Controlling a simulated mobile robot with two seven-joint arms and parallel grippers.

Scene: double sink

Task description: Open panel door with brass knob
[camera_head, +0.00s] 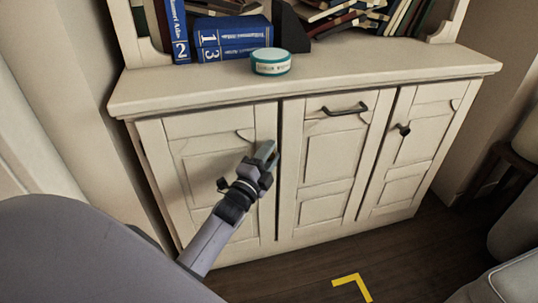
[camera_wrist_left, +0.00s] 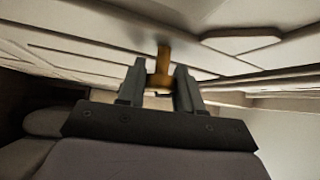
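The brass knob (camera_wrist_left: 162,70) shows in the left wrist view, between the two fingers of my left gripper (camera_wrist_left: 160,86). The fingers flank it closely on both sides and appear to touch it. In the head view, the left panel door (camera_head: 192,150) of the cream cabinet looks flush or nearly flush with the front. My left gripper (camera_head: 268,150) is at its right edge, and the gripper hides the knob there. My right gripper is not in view.
The cabinet top (camera_head: 330,68) holds a green-and-white round tin (camera_head: 270,62) and blue books (camera_head: 225,38). The middle door has a dark bar handle (camera_head: 344,109), the right door a dark knob (camera_head: 403,129). Dark floor with a yellow corner mark (camera_head: 353,283) lies in front.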

